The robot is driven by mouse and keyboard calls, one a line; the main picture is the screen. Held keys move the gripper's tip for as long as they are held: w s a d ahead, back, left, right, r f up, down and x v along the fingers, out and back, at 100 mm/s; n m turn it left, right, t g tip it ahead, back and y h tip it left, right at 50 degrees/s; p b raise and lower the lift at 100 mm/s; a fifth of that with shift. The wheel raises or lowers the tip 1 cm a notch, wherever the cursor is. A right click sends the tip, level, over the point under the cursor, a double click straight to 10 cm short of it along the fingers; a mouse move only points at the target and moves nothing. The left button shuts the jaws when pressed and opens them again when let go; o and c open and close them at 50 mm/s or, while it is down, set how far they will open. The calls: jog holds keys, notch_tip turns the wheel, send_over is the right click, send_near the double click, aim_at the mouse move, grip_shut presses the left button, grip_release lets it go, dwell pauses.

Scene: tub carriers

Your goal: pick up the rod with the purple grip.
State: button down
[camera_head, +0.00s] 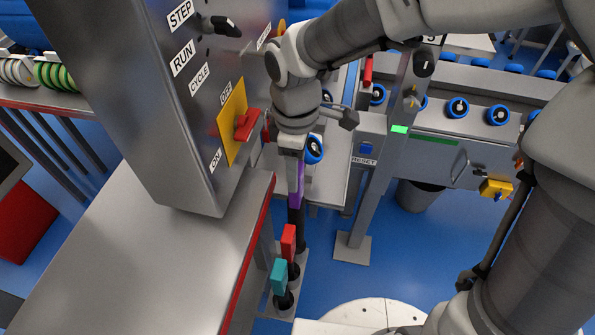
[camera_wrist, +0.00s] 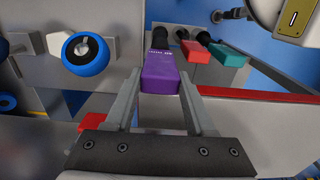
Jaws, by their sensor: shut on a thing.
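The rod with the purple grip (camera_head: 296,194) stands upright in the head view, at the back of a row of rods beside the metal table. Its purple grip (camera_wrist: 160,71) shows between my gripper's fingers in the wrist view. My gripper (camera_wrist: 159,95) is shut on the purple grip, with one finger on each side. In the head view my gripper (camera_head: 294,165) comes down on the grip from above. The rod's dark lower part shows below the grip; I cannot tell whether its foot is still seated.
A red-grip rod (camera_head: 289,242) and a teal-grip rod (camera_head: 279,276) stand close in front on the same grey base. The metal control cabinet (camera_head: 170,130) with a red switch handle (camera_head: 247,125) is close on the left. A RESET post (camera_head: 366,190) stands to the right.

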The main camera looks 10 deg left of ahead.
jog(key=s+d+p, duration=0.1)
jog(key=d+p, duration=0.1)
jog(key=d, duration=1.6)
jog(key=w+d+f+m+p, duration=0.1)
jog(key=w+f+m+p, duration=0.1)
jog(key=w+m, duration=0.4)
jog(key=w+d+f+m+p, duration=0.1)
jog(key=w+f+m+p, duration=0.1)
jog(key=w+m, duration=0.4)
jog(key=shift+f+m+p, duration=0.15)
jog(key=shift+m+p, duration=0.25)
jog(key=shift+m, duration=2.1)
jog(key=shift+d, duration=0.1)
